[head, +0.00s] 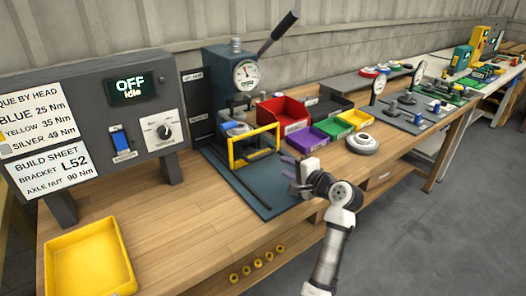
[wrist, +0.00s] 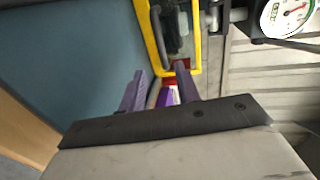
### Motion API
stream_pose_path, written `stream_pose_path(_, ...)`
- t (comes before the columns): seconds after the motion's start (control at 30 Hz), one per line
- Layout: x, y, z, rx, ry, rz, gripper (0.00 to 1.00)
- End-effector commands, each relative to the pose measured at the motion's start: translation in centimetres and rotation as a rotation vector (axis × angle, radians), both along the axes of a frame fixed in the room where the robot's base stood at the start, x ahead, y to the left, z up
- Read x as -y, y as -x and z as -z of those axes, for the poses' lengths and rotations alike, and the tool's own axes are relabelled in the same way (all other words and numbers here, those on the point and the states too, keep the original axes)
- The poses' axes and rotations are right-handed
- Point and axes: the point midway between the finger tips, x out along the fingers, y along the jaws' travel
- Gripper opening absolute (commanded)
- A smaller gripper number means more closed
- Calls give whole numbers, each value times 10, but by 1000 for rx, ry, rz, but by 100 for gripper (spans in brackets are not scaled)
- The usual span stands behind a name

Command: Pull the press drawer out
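The press (head: 236,75) stands at the back of the bench with a round gauge and a long black lever. A yellow frame (head: 232,154) stands upright at its front, above a dark teal base plate (head: 262,200). No separate drawer can be made out. My gripper (head: 287,168) is just right of the yellow frame, over the plate's right side. In the wrist view its two purple fingers (wrist: 160,72) are apart with nothing held between them. The yellow frame (wrist: 197,40) is just ahead of the fingertips; I cannot tell whether they touch it.
Red (head: 283,112), purple (head: 306,137) and green (head: 328,126) bins sit right of the press, close behind my gripper. A yellow tray (head: 88,258) is at the front left. The bench between tray and plate is clear.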

Motion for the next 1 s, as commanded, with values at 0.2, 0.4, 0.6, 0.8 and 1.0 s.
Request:
stream_pose_path(0.2, -26, -34, 6, -1, 2, -3, 32)
stream_pose_path(0.4, -51, -67, 15, 1, 3, -3, 32)
stream_pose_path(0.6, -68, -91, 22, 2, 3, -2, 32)
stream_pose_path(0.8, -74, -100, 25, 4, 4, 0, 32)
stream_pose_path(1.0, -75, -101, 25, 4, 4, 0, 32)
